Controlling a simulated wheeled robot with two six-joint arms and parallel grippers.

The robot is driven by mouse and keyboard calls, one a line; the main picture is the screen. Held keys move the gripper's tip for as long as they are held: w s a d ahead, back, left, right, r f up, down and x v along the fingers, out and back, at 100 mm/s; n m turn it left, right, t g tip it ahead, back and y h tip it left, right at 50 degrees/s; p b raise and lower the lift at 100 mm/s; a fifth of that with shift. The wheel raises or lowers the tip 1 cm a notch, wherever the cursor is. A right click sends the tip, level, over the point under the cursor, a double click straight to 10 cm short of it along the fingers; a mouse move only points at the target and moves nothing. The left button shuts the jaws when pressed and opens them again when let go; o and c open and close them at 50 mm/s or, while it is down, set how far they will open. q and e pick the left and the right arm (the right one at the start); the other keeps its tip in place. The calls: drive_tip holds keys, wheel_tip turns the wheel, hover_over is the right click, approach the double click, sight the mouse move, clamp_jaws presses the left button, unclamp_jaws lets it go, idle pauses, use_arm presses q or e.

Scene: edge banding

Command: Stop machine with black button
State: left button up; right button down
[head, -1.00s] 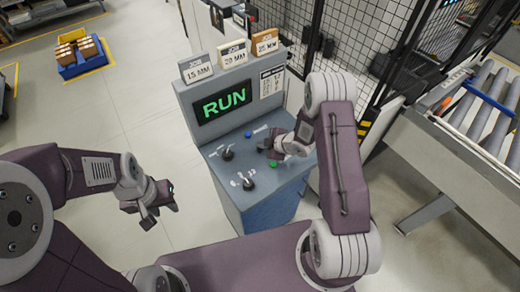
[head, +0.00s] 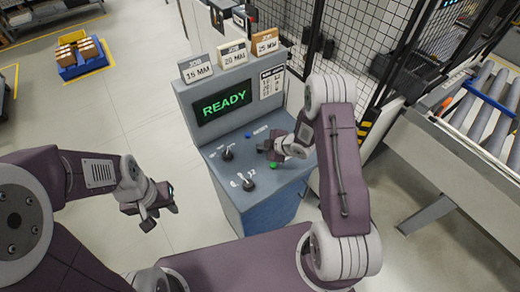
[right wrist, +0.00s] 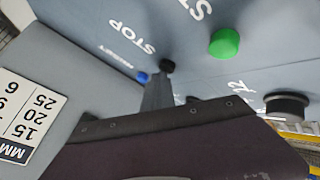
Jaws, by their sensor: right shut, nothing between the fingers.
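The control console (head: 252,190) has a screen (head: 223,107) reading READY in green. In the right wrist view the black button (right wrist: 167,66) sits beside the word STOP. My right gripper (head: 266,149) is shut and empty, low over the console panel. In the right wrist view its fingertip (right wrist: 160,84) is right at the black button; I cannot tell whether it touches. In the head view the gripper hides the black button. My left gripper (head: 160,216) is open and empty, in the air left of the console.
A green button (head: 273,166) and a blue button (head: 248,134) are close to the right gripper. Two black knobs (head: 227,154) stand on the panel's left. Job cards (head: 234,53) stand on top. A mesh fence (head: 350,40) and a roller conveyor (head: 485,105) are right.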

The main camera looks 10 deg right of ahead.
idle(0.4)
drive_tip(key=shift+r+p, duration=0.65)
drive_tip(key=shift+r, duration=0.15)
drive_tip(key=shift+r, duration=0.1)
wheel_tip(320, 180, up, 5)
drive_tip(key=p, duration=0.4)
idle(0.5)
